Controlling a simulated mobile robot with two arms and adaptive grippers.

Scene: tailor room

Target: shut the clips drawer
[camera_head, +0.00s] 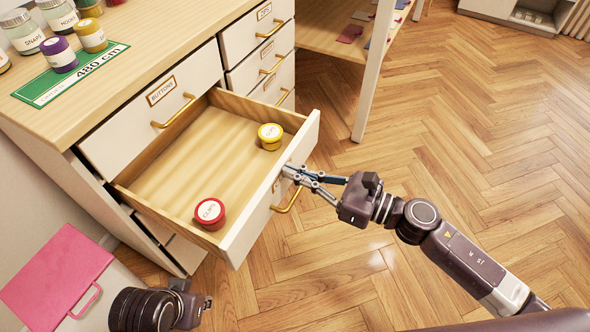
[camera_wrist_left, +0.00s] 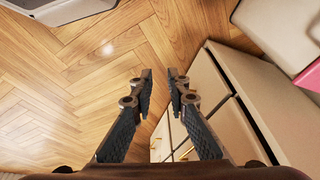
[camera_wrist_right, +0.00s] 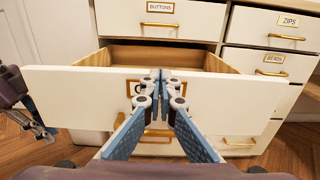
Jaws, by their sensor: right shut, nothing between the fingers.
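The clips drawer (camera_head: 247,232) stands pulled far out of the cabinet, below the buttons drawer. A jar with a yellow lid (camera_head: 270,135) and a jar with a red lid (camera_head: 210,211) stand inside it. My right gripper (camera_head: 290,172) is shut and empty, its tips at the drawer's front panel above the brass handle (camera_head: 287,197). In the right wrist view the fingertips (camera_wrist_right: 160,75) cover most of the label on the drawer front (camera_wrist_right: 75,95); contact is hard to tell. My left gripper (camera_wrist_left: 160,73) is open and empty, low beside the cabinet, over the floor.
The buttons drawer (camera_head: 150,110) and the drawers to its right are shut. Several jars and a green 480 cm card (camera_head: 45,92) are on the cabinet top. A pink case (camera_head: 55,275) is at lower left. Open wooden floor (camera_head: 470,170) lies to the right.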

